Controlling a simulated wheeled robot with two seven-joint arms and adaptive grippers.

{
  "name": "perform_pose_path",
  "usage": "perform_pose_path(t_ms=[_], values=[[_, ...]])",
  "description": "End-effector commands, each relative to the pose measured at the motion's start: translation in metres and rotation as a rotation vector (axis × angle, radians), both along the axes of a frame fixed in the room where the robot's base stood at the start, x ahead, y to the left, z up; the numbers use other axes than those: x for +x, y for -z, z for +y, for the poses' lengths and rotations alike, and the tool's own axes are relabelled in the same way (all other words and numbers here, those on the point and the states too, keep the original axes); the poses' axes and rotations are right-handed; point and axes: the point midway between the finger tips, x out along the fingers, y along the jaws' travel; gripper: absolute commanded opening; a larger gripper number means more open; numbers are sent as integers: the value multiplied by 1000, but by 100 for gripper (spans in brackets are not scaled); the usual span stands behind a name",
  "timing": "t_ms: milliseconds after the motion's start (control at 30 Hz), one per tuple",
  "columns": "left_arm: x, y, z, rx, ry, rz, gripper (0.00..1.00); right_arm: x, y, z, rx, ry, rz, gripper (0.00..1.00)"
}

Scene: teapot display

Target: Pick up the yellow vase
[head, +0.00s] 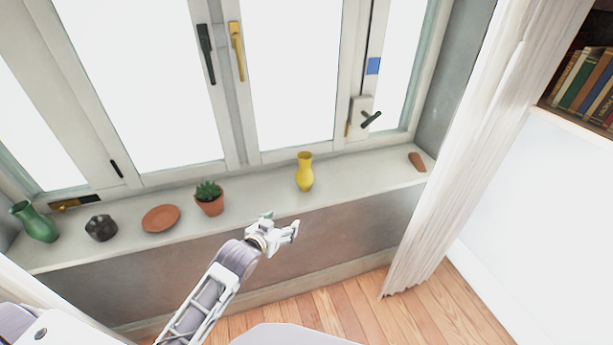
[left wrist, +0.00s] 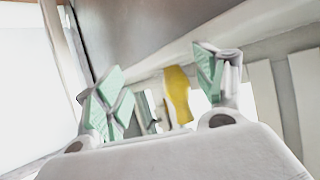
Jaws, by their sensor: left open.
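The yellow vase (head: 305,173) stands upright on the window sill, right of the cactus pot, in the head view. In the left wrist view the yellow vase (left wrist: 178,95) shows between the fingers, farther off and tilted in the picture. My left gripper (head: 281,226) is open and empty, in front of the sill, below and a little left of the vase in the head view. Its green-padded fingers are spread apart in the left wrist view (left wrist: 158,95), and they do not touch the vase. My right gripper is not in view.
On the sill (head: 260,197) stand a potted cactus (head: 209,200), a terracotta saucer (head: 160,218), a dark pot (head: 101,228) and a green vase (head: 36,223) to the left. A brown object (head: 417,162) lies at the right end. A white curtain (head: 480,140) hangs at right.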

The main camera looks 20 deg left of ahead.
Motion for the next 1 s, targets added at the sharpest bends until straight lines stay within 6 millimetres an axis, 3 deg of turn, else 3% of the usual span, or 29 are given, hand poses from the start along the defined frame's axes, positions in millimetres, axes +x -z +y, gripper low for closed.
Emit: perform_pose_path(t_ms=[600, 1000], values=[[27, -19, 4, -27, 13, -137, 70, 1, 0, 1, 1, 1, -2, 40], [66, -62, 11, -82, 55, -387, 70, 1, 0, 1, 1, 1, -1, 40]])
